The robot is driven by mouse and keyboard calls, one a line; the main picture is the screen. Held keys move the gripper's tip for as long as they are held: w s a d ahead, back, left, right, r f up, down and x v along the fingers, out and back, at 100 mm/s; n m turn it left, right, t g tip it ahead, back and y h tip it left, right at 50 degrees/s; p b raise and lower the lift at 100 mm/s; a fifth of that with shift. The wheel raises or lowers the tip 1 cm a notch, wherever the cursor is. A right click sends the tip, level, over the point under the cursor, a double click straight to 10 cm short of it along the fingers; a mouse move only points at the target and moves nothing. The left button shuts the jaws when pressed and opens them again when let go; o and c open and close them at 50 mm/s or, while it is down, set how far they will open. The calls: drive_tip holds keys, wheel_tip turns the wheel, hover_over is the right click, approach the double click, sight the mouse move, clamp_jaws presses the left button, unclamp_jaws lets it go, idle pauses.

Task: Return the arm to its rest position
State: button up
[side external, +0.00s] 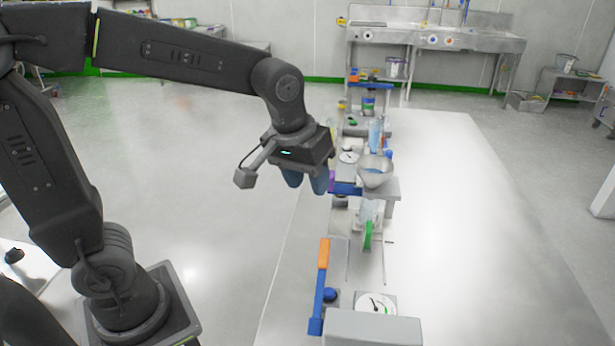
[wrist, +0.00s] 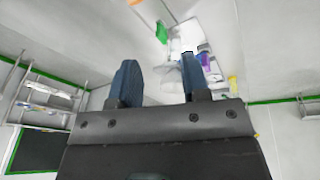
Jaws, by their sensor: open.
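My gripper (side external: 306,180) is above the left edge of the white table, with its blue fingers pointing down. In the wrist view my gripper (wrist: 158,85) shows its two fingers spread well apart, with nothing held between them. My dark arm reaches across from the left in the side view. The gripper is to the left of the row of equipment on the table and looks apart from it. I cannot tell its exact height above the table.
A metal funnel (side external: 375,170), an orange-and-blue lever (side external: 321,285), a green-handled part (side external: 368,236) and a round dial (side external: 375,304) line the table. The table's right side (side external: 480,250) is clear. A steel sink bench (side external: 435,38) stands at the back.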

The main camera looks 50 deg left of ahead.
drive_tip(key=s+a+m+t, duration=0.2)
drive_tip(key=s+a+m, duration=0.1)
drive_tip(key=s, duration=0.9)
drive_tip(key=shift+a+r+m+t, duration=0.15)
drive_tip(key=shift+r+m+t, duration=0.2)
drive_tip(key=shift+m, duration=0.25)
